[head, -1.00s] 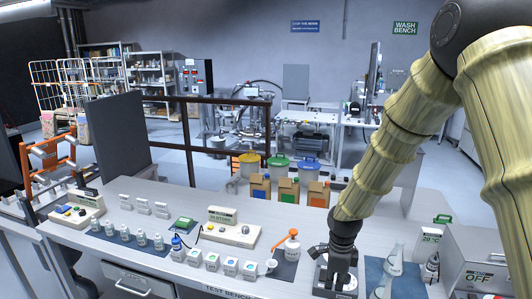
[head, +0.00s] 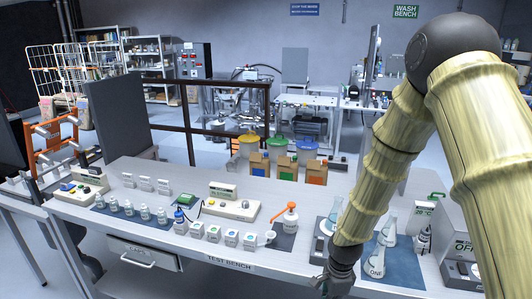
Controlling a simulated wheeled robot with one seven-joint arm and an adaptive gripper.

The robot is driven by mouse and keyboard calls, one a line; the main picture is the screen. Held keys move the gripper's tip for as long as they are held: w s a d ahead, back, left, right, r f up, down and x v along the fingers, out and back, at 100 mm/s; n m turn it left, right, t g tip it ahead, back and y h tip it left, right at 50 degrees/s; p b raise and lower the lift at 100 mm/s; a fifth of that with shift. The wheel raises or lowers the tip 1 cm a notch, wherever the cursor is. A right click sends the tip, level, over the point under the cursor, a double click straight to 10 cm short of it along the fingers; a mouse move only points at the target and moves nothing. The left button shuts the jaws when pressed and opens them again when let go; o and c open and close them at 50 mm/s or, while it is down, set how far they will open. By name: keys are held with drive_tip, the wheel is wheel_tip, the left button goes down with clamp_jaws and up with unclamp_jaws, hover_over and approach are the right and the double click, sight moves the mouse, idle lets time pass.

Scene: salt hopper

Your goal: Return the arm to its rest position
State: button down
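My arm comes in from the right and bends down to my gripper (head: 336,284), which is at the bottom of the head view, in front of the bench's front edge. The gripper points downward and its fingertips are small and dark, partly cut by the frame edge. I cannot tell whether it is open or shut, and I see nothing held in it. My forearm hides part of a grey device (head: 319,250) and a glass flask (head: 333,216) on the bench behind it.
Flasks (head: 377,262) on a blue mat and a grey machine (head: 455,222) stand right of my forearm.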

drive_tip(key=s+d+f+n+b, duration=0.1)
drive_tip(key=s+f+n+b, duration=0.3)
drive_tip(key=s+f+n, duration=0.95)
drive_tip(key=s+d+f+n+b, duration=0.3)
drive_tip(key=s+f, duration=0.9)
drive_tip(key=s, duration=0.5)
drive_tip(key=shift+f+h, duration=0.3)
drive_tip(key=shift+f, duration=0.05)
